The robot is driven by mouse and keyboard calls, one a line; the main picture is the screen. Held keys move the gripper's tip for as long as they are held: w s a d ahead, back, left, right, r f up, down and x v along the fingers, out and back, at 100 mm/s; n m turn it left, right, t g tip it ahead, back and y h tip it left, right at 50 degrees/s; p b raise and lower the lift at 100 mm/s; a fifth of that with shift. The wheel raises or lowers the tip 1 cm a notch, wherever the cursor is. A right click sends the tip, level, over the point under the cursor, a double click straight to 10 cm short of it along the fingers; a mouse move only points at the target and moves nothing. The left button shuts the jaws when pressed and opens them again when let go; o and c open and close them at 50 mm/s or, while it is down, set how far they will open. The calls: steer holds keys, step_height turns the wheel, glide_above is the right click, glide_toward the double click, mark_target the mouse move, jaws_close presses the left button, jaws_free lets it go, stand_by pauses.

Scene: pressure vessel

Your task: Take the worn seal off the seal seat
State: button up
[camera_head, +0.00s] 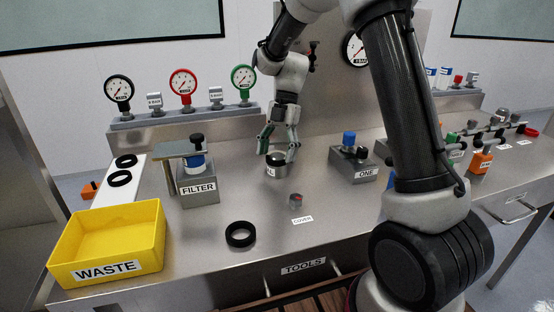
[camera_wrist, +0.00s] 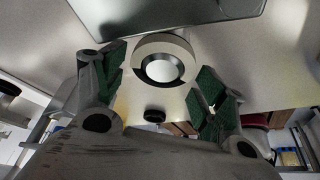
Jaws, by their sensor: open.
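The seal seat (camera_head: 271,171) is a short metallic cylinder on the bench, its label partly visible. Its top looks dark in the head view. In the wrist view the seat (camera_wrist: 140,52) shows a pale outer rim, with a black ring (camera_wrist: 147,70), apparently the worn seal, around a pale round centre. My gripper (camera_head: 278,153) is over the seat, pointing down, with its fingers apart and nothing held. In the wrist view the green-padded fingers (camera_wrist: 162,84) are on either side of the seat's near edge. Whether they touch it I cannot tell.
A loose black ring (camera_head: 240,234) lies at the bench front. A yellow WASTE bin (camera_head: 80,272) stands front left, near a white strip (camera_head: 118,194) with two black rings. The FILTER block (camera_head: 198,196) is left, the ONE block (camera_head: 354,173) right. A small grey-red part (camera_head: 296,201) lies near the COVER label.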

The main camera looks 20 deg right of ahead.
steer(key=shift+f, duration=0.2)
steer(key=c, duration=0.7)
steer(key=shift+c, duration=0.2)
steer(key=shift+r, duration=0.15)
